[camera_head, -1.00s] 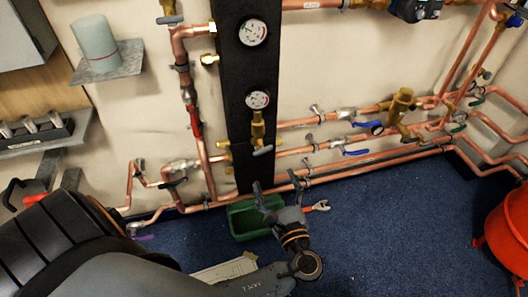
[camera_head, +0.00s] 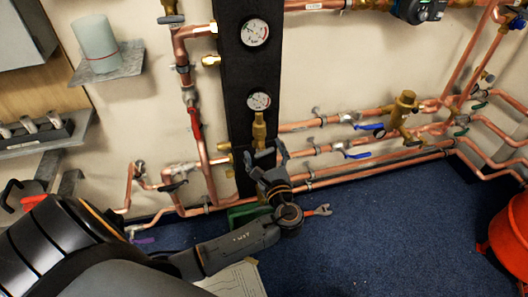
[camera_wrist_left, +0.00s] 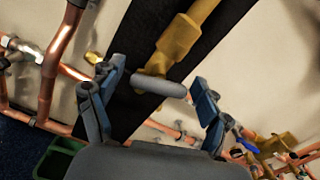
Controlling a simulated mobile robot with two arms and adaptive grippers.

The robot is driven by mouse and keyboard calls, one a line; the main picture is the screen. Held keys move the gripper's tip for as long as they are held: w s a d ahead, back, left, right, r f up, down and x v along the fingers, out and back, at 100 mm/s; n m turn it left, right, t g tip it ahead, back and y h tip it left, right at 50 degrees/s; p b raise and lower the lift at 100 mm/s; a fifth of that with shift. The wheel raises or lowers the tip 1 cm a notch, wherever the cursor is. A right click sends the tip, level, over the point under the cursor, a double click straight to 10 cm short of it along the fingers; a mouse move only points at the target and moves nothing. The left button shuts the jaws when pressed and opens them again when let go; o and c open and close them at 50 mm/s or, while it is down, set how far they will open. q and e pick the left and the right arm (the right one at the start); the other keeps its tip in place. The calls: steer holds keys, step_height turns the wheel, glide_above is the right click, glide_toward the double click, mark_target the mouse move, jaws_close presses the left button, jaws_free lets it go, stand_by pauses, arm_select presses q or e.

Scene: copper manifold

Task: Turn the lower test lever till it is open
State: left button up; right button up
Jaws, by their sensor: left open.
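The lower test lever (camera_wrist_left: 158,86) is a short grey handle on a brass valve below the lower gauge. In the left wrist view it lies crosswise between the fingers of my left gripper (camera_wrist_left: 156,98), a little beyond the tips. The brass valve (camera_head: 259,131) shows below the lower gauge (camera_head: 258,101) on the black board in the head view. My left gripper (camera_head: 265,157) is open and just below that valve, its fingers on either side. I cannot tell whether a finger touches the lever. My right gripper is not in view.
Copper pipes (camera_head: 330,180) run along the wall on both sides of the black board (camera_head: 235,75). Valves with blue levers (camera_head: 355,154) are at the right. A green tray (camera_head: 240,215) and a red-handled wrench (camera_head: 318,211) lie on the floor. An orange bucket (camera_head: 510,232) stands at far right.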

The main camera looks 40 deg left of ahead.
arm_select(q)
steer(key=c, duration=1.2)
steer(key=shift+n, duration=0.3)
steer(key=n, duration=0.3)
steer(key=shift+s+f+n, duration=0.1)
steer(key=shift+n, duration=0.2)
steer(key=n+b, duration=0.3)
steer(key=n, duration=0.3)
steer(key=shift+f, duration=0.15)
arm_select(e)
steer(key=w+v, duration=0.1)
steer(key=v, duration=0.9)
arm_select(q)
steer(key=shift+n+b, duration=0.4)
steer(key=shift+n, duration=0.2)
steer(key=shift+n+b, duration=0.65)
steer(key=shift+n, duration=0.25)
steer(key=shift+n+b, duration=0.3)
steer(key=shift+n, duration=0.3)
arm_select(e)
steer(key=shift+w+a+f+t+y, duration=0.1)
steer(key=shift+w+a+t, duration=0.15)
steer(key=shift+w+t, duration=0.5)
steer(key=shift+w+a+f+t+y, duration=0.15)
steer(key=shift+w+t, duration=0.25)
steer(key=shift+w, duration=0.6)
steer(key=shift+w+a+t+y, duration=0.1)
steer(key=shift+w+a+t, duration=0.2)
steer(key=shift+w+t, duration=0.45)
